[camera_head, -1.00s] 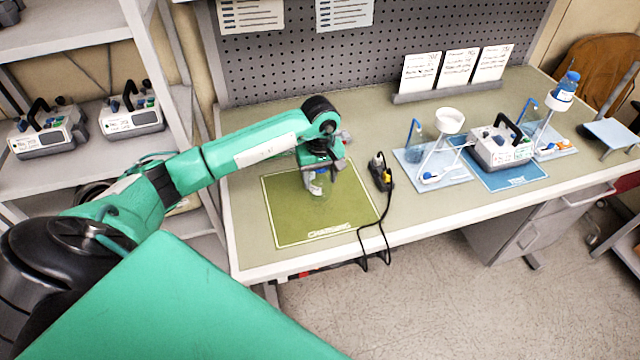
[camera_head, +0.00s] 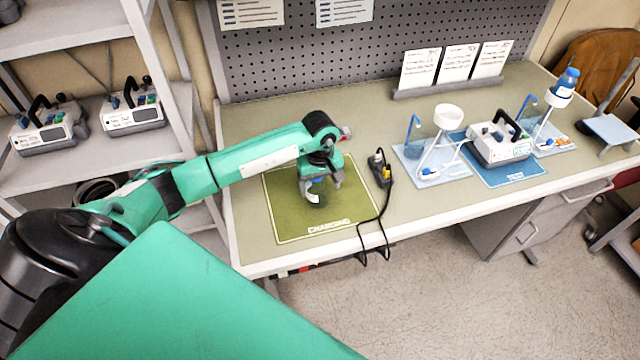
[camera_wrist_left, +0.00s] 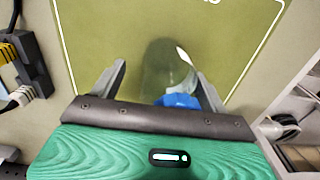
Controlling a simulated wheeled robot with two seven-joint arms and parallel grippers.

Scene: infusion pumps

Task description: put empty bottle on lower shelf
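The empty bottle is clear, with a blue cap and a white label. In the left wrist view the bottle (camera_wrist_left: 168,68) is between my left gripper's fingers (camera_wrist_left: 160,85), its cap towards the palm. A gap shows on its left side; the right finger is close to it, and I cannot tell if it touches. In the head view my left gripper (camera_head: 321,182) points down over the green charging mat (camera_head: 290,222), with the bottle's label (camera_head: 314,198) just below. The lower shelf (camera_head: 60,165) of the left rack shows. My right gripper is out of view.
Two pumps (camera_head: 48,126) (camera_head: 132,112) stand on the rack shelf, with free surface in front. A black cable with a plug (camera_head: 380,168) lies right of the mat. A third pump (camera_head: 498,146) and drip stands (camera_head: 445,130) stand on the right of the table.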

